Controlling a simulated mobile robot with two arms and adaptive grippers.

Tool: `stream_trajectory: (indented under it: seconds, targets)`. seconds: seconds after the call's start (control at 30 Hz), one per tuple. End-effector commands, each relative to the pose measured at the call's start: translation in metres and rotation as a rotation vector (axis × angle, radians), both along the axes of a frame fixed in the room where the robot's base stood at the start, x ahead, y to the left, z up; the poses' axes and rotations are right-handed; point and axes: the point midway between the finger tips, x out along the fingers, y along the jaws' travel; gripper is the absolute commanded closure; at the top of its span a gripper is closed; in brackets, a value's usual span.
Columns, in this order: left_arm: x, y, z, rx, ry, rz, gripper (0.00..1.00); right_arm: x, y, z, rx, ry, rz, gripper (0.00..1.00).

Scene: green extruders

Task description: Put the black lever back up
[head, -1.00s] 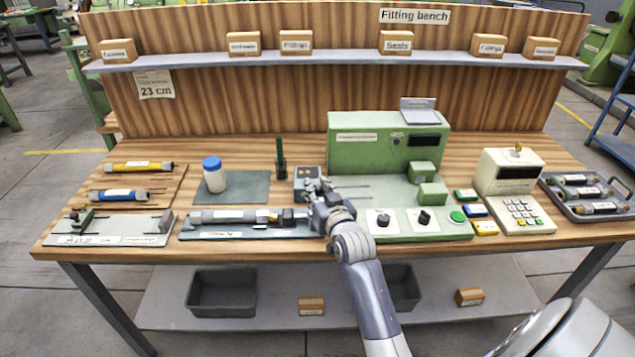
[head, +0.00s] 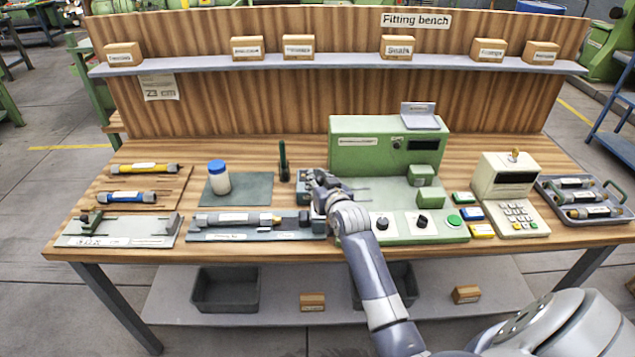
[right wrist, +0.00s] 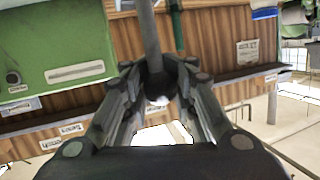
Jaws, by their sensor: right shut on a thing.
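My right gripper (head: 318,184) is over the bench, just left of the green machine's base, beside a grey clamp block. In the right wrist view its two fingers (right wrist: 157,78) are closed around the black knob of the lever (right wrist: 156,66). The lever's grey rod (right wrist: 149,28) runs from the knob to the top edge of that picture. In the head view my gripper hides the lever, so its angle cannot be told there. My left gripper is not in view.
The green machine (head: 385,145) stands close behind and right of my gripper. A dark green upright tool (head: 283,162) and a blue-capped bottle (head: 218,178) stand to the left. A grey fixture with a cylinder (head: 240,219) lies at the front left.

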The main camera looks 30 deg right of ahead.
Motion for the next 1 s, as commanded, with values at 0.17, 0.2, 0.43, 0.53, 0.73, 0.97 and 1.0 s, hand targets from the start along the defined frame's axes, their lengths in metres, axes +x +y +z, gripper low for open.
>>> stream_trajectory:
  seconds: [0.17, 0.2, 0.43, 0.53, 0.73, 0.97, 1.0]
  targets:
    - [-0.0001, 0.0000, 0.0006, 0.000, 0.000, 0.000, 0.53, 0.0020, -0.0041, 0.0084, -0.009, -0.017, -0.005, 1.00]
    - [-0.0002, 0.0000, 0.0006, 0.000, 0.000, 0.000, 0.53, 0.0020, -0.0043, 0.0085, -0.009, -0.017, -0.005, 1.00]
    - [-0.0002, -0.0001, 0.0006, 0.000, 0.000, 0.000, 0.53, 0.0019, -0.0046, 0.0093, -0.009, -0.018, -0.005, 1.00]
    - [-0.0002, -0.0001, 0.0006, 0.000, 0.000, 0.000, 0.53, 0.0018, -0.0047, 0.0091, -0.009, -0.016, -0.006, 0.60]
    - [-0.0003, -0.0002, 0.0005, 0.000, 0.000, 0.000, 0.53, 0.0013, -0.0030, 0.0052, -0.006, -0.009, -0.003, 0.54]
    - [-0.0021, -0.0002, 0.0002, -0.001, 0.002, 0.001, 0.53, -0.0014, -0.0013, 0.0039, -0.003, -0.006, -0.002, 0.54]
    - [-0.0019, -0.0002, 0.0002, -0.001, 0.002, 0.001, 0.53, -0.0036, -0.0006, 0.0045, -0.003, -0.006, -0.002, 0.54]
